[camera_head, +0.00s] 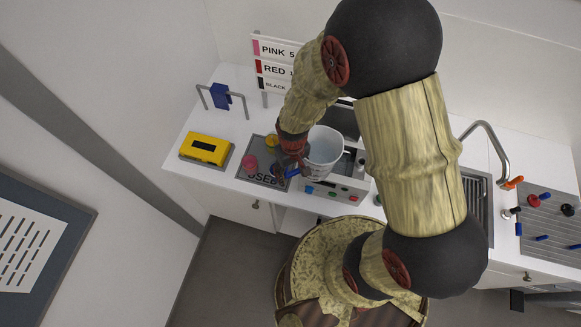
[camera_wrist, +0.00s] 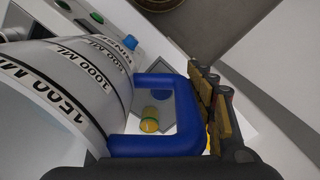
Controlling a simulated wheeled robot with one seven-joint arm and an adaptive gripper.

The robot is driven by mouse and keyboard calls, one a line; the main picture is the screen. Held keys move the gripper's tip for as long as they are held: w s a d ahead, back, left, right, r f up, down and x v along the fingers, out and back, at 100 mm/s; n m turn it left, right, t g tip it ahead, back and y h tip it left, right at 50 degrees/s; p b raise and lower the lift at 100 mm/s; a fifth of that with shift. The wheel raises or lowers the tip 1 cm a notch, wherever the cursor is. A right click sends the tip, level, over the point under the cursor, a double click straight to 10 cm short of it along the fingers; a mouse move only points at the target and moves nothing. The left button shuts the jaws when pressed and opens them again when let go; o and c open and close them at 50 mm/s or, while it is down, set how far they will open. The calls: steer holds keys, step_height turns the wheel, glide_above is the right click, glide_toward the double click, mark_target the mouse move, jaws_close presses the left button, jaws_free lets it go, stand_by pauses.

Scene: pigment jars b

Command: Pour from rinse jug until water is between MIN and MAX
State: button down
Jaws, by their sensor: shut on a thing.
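The rinse jug is a pale, wide-mouthed jug (camera_head: 325,146) above the counter in the head view, its open top facing up towards the camera. In the wrist view the jug (camera_wrist: 70,85) fills the left side, with black rings marked 1000 ML and 1500 ML and part of a RINSE label. My gripper (camera_head: 293,165) is beside the jug, shut on its blue handle (camera_wrist: 160,80); the fingers (camera_wrist: 207,95) show at the handle's outer side. The jug's exact tilt is unclear. I see no water, and no MIN or MAX mark can be read.
A grey mat (camera_head: 240,176) lettered USED bears a pink jar (camera_head: 249,163) and a yellow jar (camera_head: 271,140). A yellow box (camera_head: 205,149) stands left. A panel with coloured buttons (camera_head: 337,190) lies below the jug. A tap (camera_head: 497,145) and sink are right. Colour signs (camera_head: 275,70) stand behind.

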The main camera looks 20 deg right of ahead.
steer(key=shift+w, duration=0.15)
steer(key=shift+a+r+p, duration=0.1)
steer(key=shift+r+p, duration=0.25)
steer(key=shift+a+r+y+p, duration=0.3)
steer(key=shift+r+y+p, duration=0.2)
steer(key=shift+r+p, duration=0.1)
steer(key=shift+b, duration=0.55)
steer(key=shift+s+a+r+g+y+b, duration=0.15)
steer(key=shift+a+r+y+b, duration=0.1)
steer(key=shift+r+y+b, duration=0.4)
steer(key=shift+s+a+r+g+y+b, duration=0.2)
steer(key=shift+r+b, duration=0.25)
steer(key=shift+b, duration=0.4)
steer(key=shift+a+r+y+b, duration=0.15)
steer(key=shift+r+y+b, duration=0.5)
steer(key=shift+r+b, duration=0.15)
steer(key=shift+a+r+y+b, duration=0.1)
steer(key=shift+r+y+b, duration=0.5)
steer(key=shift+r+b, duration=0.15)
steer(key=shift+w+d+r+g+y+b, duration=0.1)
steer(key=shift+r+g+y+b, duration=0.25)
steer(key=shift+r+y+b, duration=0.4)
steer(key=shift+w+d+r+y+b, duration=0.1)
steer(key=shift+d+r+y+b, duration=0.2)
steer(key=shift+r+y, duration=0.25)
steer(key=shift+d+r+y+b, duration=0.25)
steer(key=shift+r+y, duration=0.1)
steer(key=shift+y, duration=0.25)
steer(key=shift+a+r, duration=0.1)
